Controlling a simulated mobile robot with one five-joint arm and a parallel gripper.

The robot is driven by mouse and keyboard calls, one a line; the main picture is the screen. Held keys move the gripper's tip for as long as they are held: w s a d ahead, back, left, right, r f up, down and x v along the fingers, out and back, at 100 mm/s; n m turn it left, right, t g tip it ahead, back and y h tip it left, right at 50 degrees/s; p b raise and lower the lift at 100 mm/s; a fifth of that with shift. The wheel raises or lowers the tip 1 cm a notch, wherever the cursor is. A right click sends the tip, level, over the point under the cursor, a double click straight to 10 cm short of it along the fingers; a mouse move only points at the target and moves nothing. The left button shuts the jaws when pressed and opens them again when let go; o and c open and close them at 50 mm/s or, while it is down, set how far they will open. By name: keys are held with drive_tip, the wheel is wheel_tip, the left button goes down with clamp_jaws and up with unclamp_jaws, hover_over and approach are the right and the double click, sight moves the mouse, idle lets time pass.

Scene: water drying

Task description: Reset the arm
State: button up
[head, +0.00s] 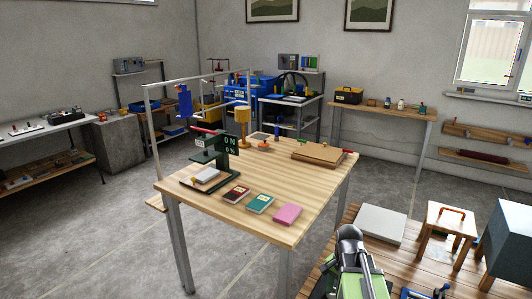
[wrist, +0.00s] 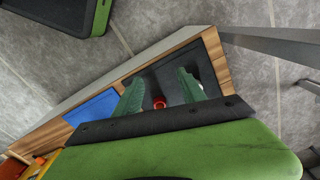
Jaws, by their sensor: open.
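My gripper (wrist: 159,77) shows in the wrist view, with its two green fingers spread apart and nothing held between them. A small red round thing (wrist: 159,103) appears in the gap between the fingers, on a dark panel (wrist: 205,65); I cannot tell how far below the fingers it is. In the head view, my green and black arm is at the bottom, right of centre, in front of the wooden table (head: 258,222). The gripper's fingers cannot be made out clearly there.
The table holds a green press-like device (head: 215,150), red (head: 236,194), teal (head: 260,203) and pink (head: 287,214) flat items, and brown boards (head: 318,153). A stool (head: 449,226) and a pale slab (head: 378,223) stand at right. A blue panel (wrist: 95,107) shows in the wrist view.

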drive_tip(key=s+a+n, duration=0.1)
drive_tip(key=a+n, duration=0.6)
drive_tip(key=a, duration=0.5)
wheel_tip(320, 180, up, 17)
drive_tip(key=n+p, duration=0.3)
drive_tip(key=p, duration=1.4)
drive_tip(key=shift+s+d+n, duration=0.25)
drive_tip(key=shift+s+n, duration=0.05)
drive_tip(key=shift+s, duration=0.1)
